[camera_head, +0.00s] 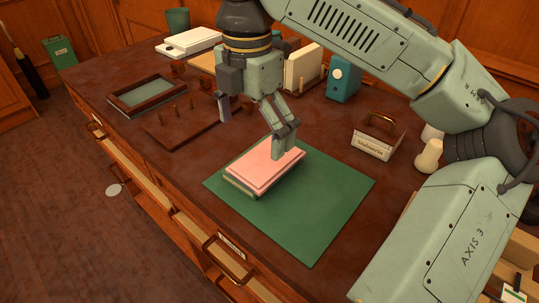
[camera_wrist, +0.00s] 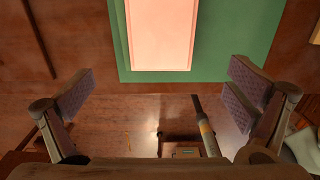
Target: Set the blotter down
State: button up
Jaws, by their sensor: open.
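A flat pink pad (camera_head: 265,168), the likely blotter, lies on top of a thin book-like stack (camera_head: 238,187) on a green mat (camera_head: 318,212). In the wrist view the pink pad (camera_wrist: 160,35) is at the top centre, with the green mat (camera_wrist: 235,45) around it. My gripper (camera_head: 254,123) is open above the desk, near the far side of the pad. One finger overlaps the pad's far edge in the head view; whether it touches cannot be told. In the wrist view the space between my gripper's fingers (camera_wrist: 165,95) holds no pad.
A peg rack (camera_head: 182,122) and a framed tray (camera_head: 147,92) are left of my gripper. A labelled holder (camera_head: 376,143) and a pale knobbed object (camera_head: 428,156) stand right of the mat. A teal file box (camera_head: 343,82) stands behind. Drawers at the front are partly open.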

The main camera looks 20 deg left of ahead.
aim_at(254, 169)
notch_tip(254, 169, down, 7)
jog(key=shift+s+f+p, duration=0.1)
jog(key=shift+f+p, duration=0.1)
jog(key=shift+p, duration=0.15)
jog(key=shift+c, duration=0.3)
jog(key=shift+s+d, duration=0.1)
jog(key=c, duration=1.4)
jog(key=shift+f, duration=0.1)
jog(key=shift+c, duration=0.7)
